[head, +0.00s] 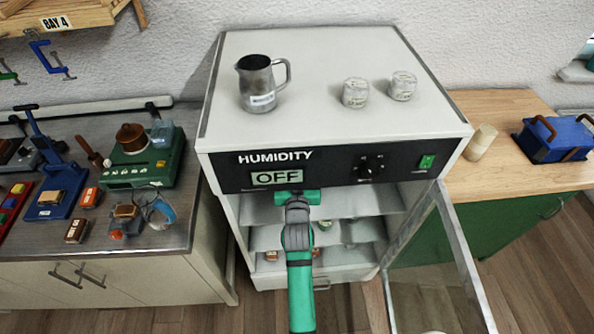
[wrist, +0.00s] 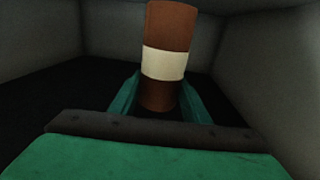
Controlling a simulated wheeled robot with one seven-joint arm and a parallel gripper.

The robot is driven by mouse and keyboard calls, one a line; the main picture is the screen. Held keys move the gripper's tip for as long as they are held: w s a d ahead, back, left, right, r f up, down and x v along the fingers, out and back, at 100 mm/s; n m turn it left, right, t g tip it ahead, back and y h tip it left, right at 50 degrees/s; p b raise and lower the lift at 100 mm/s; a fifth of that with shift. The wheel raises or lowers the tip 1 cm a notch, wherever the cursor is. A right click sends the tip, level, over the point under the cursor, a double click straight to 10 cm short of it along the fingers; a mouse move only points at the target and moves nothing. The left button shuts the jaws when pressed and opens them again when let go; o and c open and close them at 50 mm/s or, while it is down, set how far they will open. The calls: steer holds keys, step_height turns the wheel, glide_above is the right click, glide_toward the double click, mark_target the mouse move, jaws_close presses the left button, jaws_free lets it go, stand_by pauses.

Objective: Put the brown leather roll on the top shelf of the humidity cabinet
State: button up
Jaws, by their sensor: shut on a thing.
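The brown leather roll (wrist: 170,28) has a cream band around its middle and stands roughly upright between my fingers in the wrist view. My gripper (wrist: 158,98) is shut on its lower part. In the head view my green gripper (head: 297,196) reaches into the upper part of the open humidity cabinet (head: 230,165), just below its black panel, and the roll is hidden there. The top shelf (head: 350,203) shows on both sides of my gripper. In the wrist view dark surfaces and grey walls surround the roll; whether its base touches the shelf I cannot tell.
The cabinet's glass door (head: 432,265) stands open to the right. Small items, including a greenish one (head: 325,225), sit on lower shelves. A metal jug (head: 257,84) and two pale jars (head: 356,92) stand on top. The panel's sign (head: 277,177) reads OFF.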

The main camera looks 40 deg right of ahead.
step_height(320, 180, down, 4)
steer(key=shift+r, duration=0.25)
steer(key=shift+w+d+f, duration=0.15)
steer(key=shift+f, duration=0.4)
steer(key=shift+f, duration=0.1)
steer(key=o, duration=1.1)
steer(key=v, duration=1.2)
